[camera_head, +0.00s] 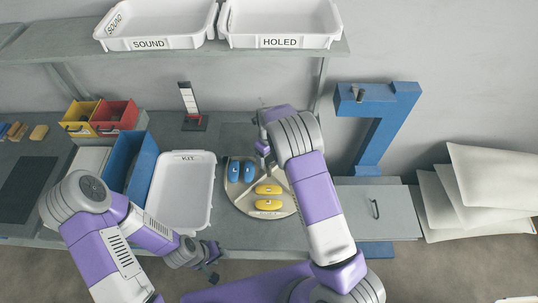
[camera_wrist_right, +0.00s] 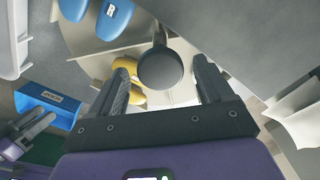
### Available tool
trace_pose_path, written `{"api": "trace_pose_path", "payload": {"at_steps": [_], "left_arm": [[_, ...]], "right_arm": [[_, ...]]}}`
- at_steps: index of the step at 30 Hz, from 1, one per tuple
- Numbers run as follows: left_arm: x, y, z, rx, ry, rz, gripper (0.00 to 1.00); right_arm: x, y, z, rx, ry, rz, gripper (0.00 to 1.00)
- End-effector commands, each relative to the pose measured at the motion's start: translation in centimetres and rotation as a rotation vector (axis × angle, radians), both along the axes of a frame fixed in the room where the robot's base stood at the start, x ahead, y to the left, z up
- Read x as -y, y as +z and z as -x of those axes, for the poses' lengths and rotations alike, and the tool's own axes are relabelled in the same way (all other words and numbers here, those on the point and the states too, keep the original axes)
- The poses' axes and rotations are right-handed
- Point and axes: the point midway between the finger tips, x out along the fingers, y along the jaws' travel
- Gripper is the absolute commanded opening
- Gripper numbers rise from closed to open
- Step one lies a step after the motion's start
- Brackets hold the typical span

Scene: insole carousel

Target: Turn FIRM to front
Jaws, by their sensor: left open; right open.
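A round cream carousel (camera_head: 237,197) with dividers stands on the grey bench. Two blue insoles (camera_head: 241,171) lie in its back left compartment and two yellow insoles (camera_head: 268,204) in the front one. No FIRM label is readable in either view. My right gripper (camera_head: 262,146) is at the carousel's back right, and my arm hides that part. In the right wrist view a dark round knob (camera_wrist_right: 165,67) on a post shows between the open, empty fingers; I cannot tell whether they touch it. My left gripper (camera_head: 211,265) is open and empty at the bench's front edge.
A white KIT tray (camera_head: 182,221) stands left of the carousel, with a blue bin (camera_head: 141,179) beyond.

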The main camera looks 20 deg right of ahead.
Motion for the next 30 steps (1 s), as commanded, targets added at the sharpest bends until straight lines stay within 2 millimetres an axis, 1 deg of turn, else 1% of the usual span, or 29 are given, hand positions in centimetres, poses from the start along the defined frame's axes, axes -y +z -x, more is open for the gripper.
{"api": "trace_pose_path", "payload": {"at_steps": [6, 7, 22, 23, 30], "left_arm": [[0.00, 0.00, 0.00, 0.000, 0.000, 0.000, 0.43], [0.00, 0.00, 0.00, 0.000, 0.000, 0.000, 0.43], [0.00, 0.00, 0.01, 0.000, 0.000, 0.000, 0.43], [0.00, 0.00, 0.01, 0.000, 0.000, 0.000, 0.43], [0.01, -0.02, 0.00, 0.000, 0.000, 0.000, 0.43]], "right_arm": [[0.00, -0.07, -0.02, 0.001, 0.000, 0.000, 0.80], [0.00, -0.07, -0.02, 0.001, 0.000, 0.000, 0.78], [0.00, -0.03, -0.01, 0.000, 0.000, 0.000, 0.02], [0.00, -0.03, -0.01, 0.000, 0.000, 0.000, 0.00], [0.20, -0.03, 0.05, 0.000, 0.010, 0.000, 0.00]]}}
